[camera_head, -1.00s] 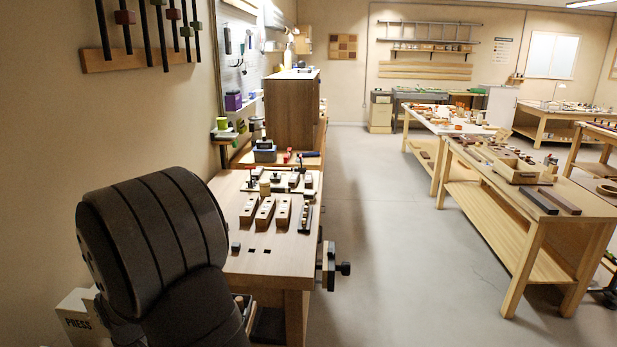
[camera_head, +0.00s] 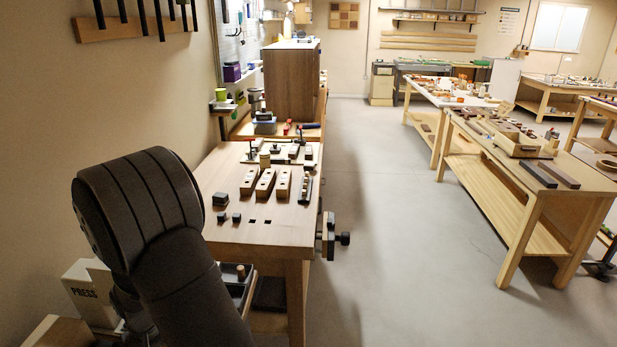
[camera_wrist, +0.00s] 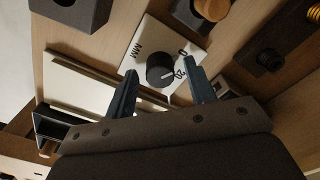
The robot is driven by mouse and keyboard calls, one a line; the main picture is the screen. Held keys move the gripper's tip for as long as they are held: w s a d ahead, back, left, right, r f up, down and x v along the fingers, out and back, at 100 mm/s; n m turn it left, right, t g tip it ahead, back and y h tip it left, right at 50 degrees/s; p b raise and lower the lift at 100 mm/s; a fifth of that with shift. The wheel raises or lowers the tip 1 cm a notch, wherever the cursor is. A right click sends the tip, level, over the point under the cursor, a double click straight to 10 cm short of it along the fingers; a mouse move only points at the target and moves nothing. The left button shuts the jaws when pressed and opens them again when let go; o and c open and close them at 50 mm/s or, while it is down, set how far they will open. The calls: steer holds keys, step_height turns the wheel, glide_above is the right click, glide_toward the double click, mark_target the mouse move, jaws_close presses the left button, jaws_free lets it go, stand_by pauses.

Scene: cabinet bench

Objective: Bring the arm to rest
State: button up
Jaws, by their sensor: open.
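My gripper (camera_wrist: 161,72) shows in the wrist view with its two dark fingers spread apart and nothing between the tips. Behind the fingers is a white plate (camera_wrist: 146,43) with a black round knob (camera_wrist: 160,70) and printed marks such as MM, 0 and 20. I cannot tell whether the fingers touch it. In the head view a dark link of my arm fills the lower left; the gripper itself is hidden there.
The wooden workbench (camera_head: 264,222) holds several slotted wooden blocks (camera_head: 265,184) and small dark cubes (camera_head: 222,217). A vise (camera_head: 330,237) juts from its right side. A box marked PRESS (camera_head: 86,292) stands at lower left. The grey floor (camera_head: 385,250) to the right is clear.

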steer(key=m, duration=0.6)
stand_by(0.4)
